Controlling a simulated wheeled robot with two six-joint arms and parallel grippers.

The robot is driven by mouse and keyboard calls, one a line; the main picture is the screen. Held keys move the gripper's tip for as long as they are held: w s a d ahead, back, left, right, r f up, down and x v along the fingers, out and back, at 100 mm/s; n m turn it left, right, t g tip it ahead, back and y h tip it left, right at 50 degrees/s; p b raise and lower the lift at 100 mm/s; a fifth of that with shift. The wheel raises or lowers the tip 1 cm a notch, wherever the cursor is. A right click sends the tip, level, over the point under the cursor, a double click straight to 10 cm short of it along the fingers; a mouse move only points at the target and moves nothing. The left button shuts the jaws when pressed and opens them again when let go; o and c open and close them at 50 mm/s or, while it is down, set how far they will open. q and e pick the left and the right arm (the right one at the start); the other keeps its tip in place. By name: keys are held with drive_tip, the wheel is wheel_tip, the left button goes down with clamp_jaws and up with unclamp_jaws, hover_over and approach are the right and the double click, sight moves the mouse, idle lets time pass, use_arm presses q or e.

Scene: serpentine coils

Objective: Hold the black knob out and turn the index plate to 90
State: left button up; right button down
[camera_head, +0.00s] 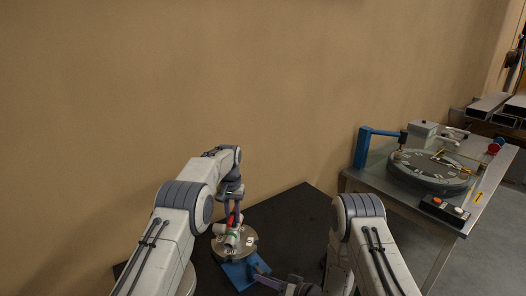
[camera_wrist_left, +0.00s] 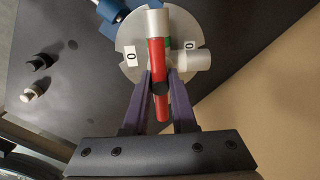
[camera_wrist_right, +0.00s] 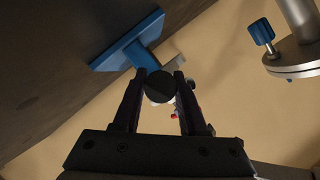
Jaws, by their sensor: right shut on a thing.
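The round metal index plate (camera_head: 249,240) lies on a blue base (camera_head: 238,274) on the dark table. In the left wrist view the plate (camera_wrist_left: 128,66) carries white tags reading 0, a pale tube post and a red bar (camera_wrist_left: 156,55) with a dark end. My left gripper (camera_wrist_left: 160,76) is open over the plate, its fingers on either side of the red bar. My right gripper (camera_wrist_right: 160,75) is shut on the black knob (camera_wrist_right: 160,87), beside the blue base (camera_wrist_right: 128,42). How far out the knob sits is hidden.
A metal side table at the right holds a large dark dial (camera_head: 428,170), a blue bracket (camera_head: 362,147) and a button box (camera_head: 444,209). A tan wall stands behind. Small black and white pegs (camera_wrist_left: 36,78) stand on the dark table.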

use_arm(q)
drive_tip(key=o, duration=0.4)
drive_tip(key=shift+r, duration=2.3)
use_arm(e)
drive_tip(key=shift+d, duration=0.1)
drive_tip(key=shift+c, duration=1.9)
unclamp_jaws()
